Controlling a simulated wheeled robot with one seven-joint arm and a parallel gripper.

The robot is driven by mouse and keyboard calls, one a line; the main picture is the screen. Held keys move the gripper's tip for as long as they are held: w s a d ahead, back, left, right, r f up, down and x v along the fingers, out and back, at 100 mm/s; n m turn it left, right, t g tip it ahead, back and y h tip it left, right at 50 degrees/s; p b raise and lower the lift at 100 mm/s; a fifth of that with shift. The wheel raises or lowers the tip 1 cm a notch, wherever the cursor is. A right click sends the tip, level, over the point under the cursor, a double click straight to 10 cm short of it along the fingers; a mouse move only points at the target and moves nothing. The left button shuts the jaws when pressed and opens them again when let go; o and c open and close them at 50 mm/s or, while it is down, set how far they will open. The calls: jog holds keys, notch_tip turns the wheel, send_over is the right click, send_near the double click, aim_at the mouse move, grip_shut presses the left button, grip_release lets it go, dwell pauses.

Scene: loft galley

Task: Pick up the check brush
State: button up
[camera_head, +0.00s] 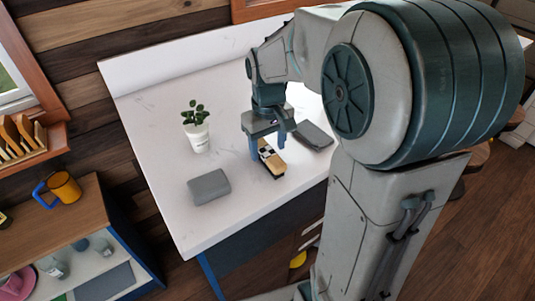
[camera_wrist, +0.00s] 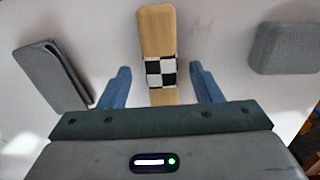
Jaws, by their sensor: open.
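The check brush (camera_wrist: 157,32) has a pale wooden body with a black-and-white checkered band. It lies on the white counter, and in the head view the brush (camera_head: 273,162) shows just below my gripper. My gripper (camera_wrist: 160,88) is open, with one blue finger on each side of the brush. In the wrist view there are visible gaps between the fingers and the brush. In the head view my gripper (camera_head: 268,145) points down at the counter. The near end of the brush is hidden behind the gripper body in the wrist view.
On the white counter (camera_head: 150,100), a grey block (camera_head: 209,187) lies left of the brush and a dark grey folded item (camera_head: 314,136) lies to its right. A potted plant (camera_head: 198,137) stands farther back. An orange mug (camera_head: 65,187) sits on a separate shelf unit.

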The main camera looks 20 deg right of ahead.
jog(key=shift+f, duration=1.4)
jog(key=c, duration=1.1)
jog(key=shift+r, duration=0.15)
jog(key=shift+r, duration=0.25)
jog(key=r, duration=0.3)
jog(key=shift+s+d+r+b, duration=0.2)
jog(key=shift+r+b, duration=0.15)
jog(key=shift+b, duration=0.05)
jog(key=shift+s+d+r+b, duration=0.25)
jog(key=shift+s+d+r, duration=0.85)
jog(key=shift+s+d, duration=0.2)
jog(key=shift+s+d+r+b, duration=0.3)
jog(key=shift+s+d+r, duration=0.8)
jog(key=shift+s+d, duration=0.25)
jog(key=shift+s+d+r+b, duration=0.25)
jog(key=shift+s+d+r, duration=0.9)
jog(key=shift+d, duration=0.25)
